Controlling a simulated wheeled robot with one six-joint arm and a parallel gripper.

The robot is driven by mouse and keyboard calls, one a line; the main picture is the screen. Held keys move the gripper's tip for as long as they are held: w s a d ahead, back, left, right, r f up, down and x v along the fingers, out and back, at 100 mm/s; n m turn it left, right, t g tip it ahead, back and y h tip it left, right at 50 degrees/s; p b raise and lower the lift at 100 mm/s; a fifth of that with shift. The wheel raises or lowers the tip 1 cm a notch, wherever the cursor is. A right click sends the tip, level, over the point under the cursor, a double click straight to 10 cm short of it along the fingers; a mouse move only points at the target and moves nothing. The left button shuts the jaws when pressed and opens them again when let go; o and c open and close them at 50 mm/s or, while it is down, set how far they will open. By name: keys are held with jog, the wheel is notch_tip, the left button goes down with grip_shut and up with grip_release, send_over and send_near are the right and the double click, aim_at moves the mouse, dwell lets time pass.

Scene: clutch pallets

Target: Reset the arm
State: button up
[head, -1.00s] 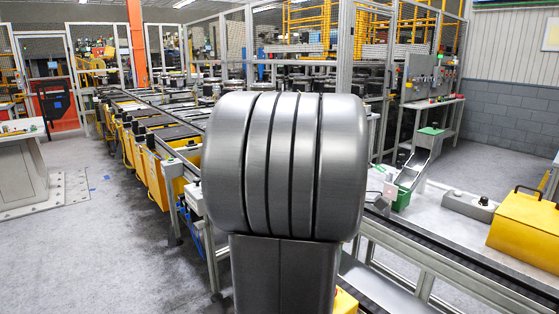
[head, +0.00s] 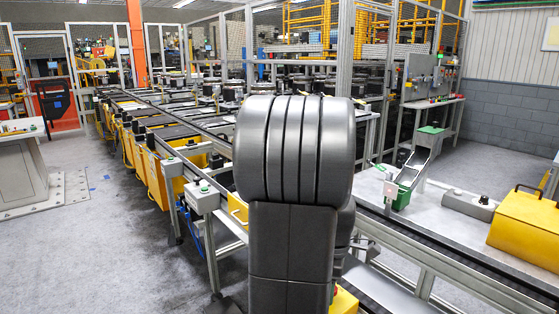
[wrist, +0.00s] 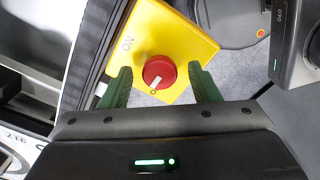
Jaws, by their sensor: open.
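In the wrist view my gripper (wrist: 160,90) is open, its two green fingers spread apart. A red round knob (wrist: 159,72) with a pale pointer shows between the fingers. It sits on a yellow box (wrist: 185,45) marked "NO". I cannot tell whether the fingers touch the box or stand above it. In the head view my own grey arm fills the middle and hides my gripper. A bit of yellow (head: 345,300) shows low beside the arm.
A conveyor line (head: 190,130) with yellow bins runs back on the left. A metal-framed bench (head: 440,225) on the right carries a green fixture (head: 398,195) and a yellow case (head: 525,225). Grey floor (head: 110,245) is clear at the left.

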jog(key=m, duration=0.4)
jog(key=shift+m+b, duration=0.4)
jog(key=m, duration=0.3)
jog(key=shift+m+b, duration=0.4)
jog(key=m+b, duration=0.1)
jog(key=m, duration=0.3)
jog(key=shift+m, duration=0.4)
jog(key=shift+m+b, duration=0.5)
jog(key=shift+m, duration=0.9)
jog(key=shift+w+r, duration=0.1)
